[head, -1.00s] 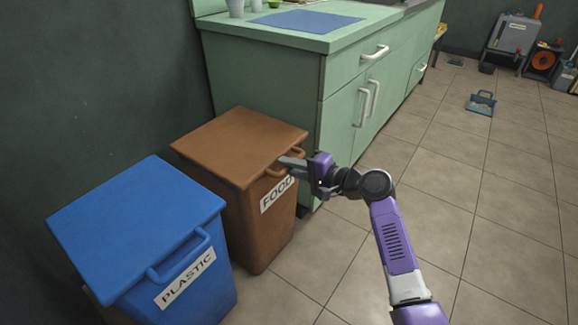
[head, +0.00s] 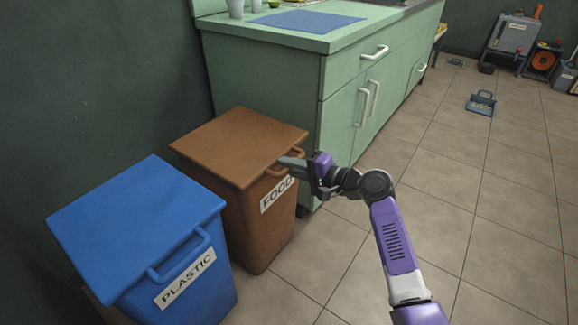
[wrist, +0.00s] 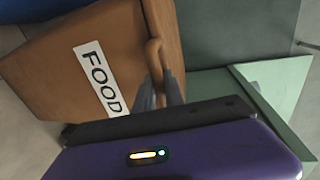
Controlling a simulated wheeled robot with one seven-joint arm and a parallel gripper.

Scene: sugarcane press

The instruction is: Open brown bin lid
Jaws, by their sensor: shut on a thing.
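The brown bin (head: 262,230) stands on the floor with a label reading FOOD on its front. Its flat brown lid (head: 238,142) lies level and closed on top. The lid's handle (head: 286,164) is a brown bar along the front edge; it also shows in the wrist view (wrist: 154,56). My gripper (head: 290,163) reaches in from the right and is shut on the handle. In the wrist view its two grey fingers (wrist: 160,92) lie on either side of the bar. The fingers hide part of the handle.
A blue bin (head: 140,228) labelled PLASTIC stands close on the left, lid closed. A green cabinet (head: 262,90) stands right behind the brown bin. A dark wall is at the left. Tiled floor (head: 480,220) on the right is clear, with a blue dustpan (head: 481,103) farther back.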

